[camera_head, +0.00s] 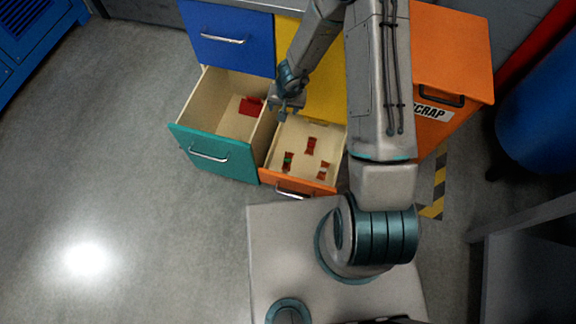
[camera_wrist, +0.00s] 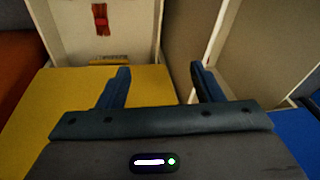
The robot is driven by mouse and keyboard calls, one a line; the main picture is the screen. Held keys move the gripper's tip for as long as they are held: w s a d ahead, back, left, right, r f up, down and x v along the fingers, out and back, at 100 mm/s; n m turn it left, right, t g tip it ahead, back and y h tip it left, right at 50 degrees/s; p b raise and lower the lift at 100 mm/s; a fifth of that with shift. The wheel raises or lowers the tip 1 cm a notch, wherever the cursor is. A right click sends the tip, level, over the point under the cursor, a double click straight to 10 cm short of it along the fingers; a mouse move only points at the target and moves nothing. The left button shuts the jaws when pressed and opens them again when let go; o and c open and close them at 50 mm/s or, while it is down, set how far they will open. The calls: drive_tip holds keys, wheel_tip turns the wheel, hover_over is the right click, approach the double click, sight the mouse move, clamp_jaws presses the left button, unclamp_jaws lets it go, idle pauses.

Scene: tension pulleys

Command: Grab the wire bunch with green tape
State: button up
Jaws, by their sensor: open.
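Three small red wire bunches lie in the open orange drawer (camera_head: 293,190). The front-left wire bunch (camera_head: 288,162) seems to have a greenish band around its middle. The back wire bunch (camera_head: 311,146) and the right wire bunch (camera_head: 323,169) show no clear green; their tape is too small to read. In the wrist view, one red wire bunch (camera_wrist: 101,18) lies flat on the pale drawer floor at the top left, ahead of the fingers. My gripper (camera_head: 277,116) is open and empty above the drawers' back edge, near the wall between them; its spread fingers show in the wrist view (camera_wrist: 161,72).
The open teal drawer (camera_head: 207,160) on the left holds a red block (camera_head: 250,106). Behind stand a blue drawer (camera_head: 230,45) and a yellow front (camera_head: 322,90). An orange scrap bin (camera_head: 455,50) stands right. The floor at left is clear.

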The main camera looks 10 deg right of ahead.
drive_tip(key=s+f+g+h+b, duration=0.1)
drive_tip(key=s+f+b, duration=0.15)
drive_tip(key=f, duration=0.45)
drive_tip(key=s+f+g+b, duration=0.1)
drive_tip(key=s+f, duration=0.2)
drive_tip(key=f, duration=0.4)
drive_tip(key=b, duration=0.4)
hover_over(288, 159)
drive_tip(key=shift+m, duration=0.4)
drive_tip(key=f, duration=0.8)
drive_tip(key=shift+s+a+f, duration=0.15)
drive_tip(key=shift+s+a, duration=0.05)
drive_tip(key=shift+s, duration=0.15)
drive_tip(key=shift+w+d+f+b, duration=0.1)
drive_tip(key=shift+w+f+b, duration=0.05)
drive_tip(key=shift+f+b, duration=1.05)
drive_tip(key=shift+w+f+b, duration=0.15)
drive_tip(key=shift+f+b, duration=0.75)
drive_tip(key=shift+f, duration=0.5)
drive_tip(key=c, duration=1.1)
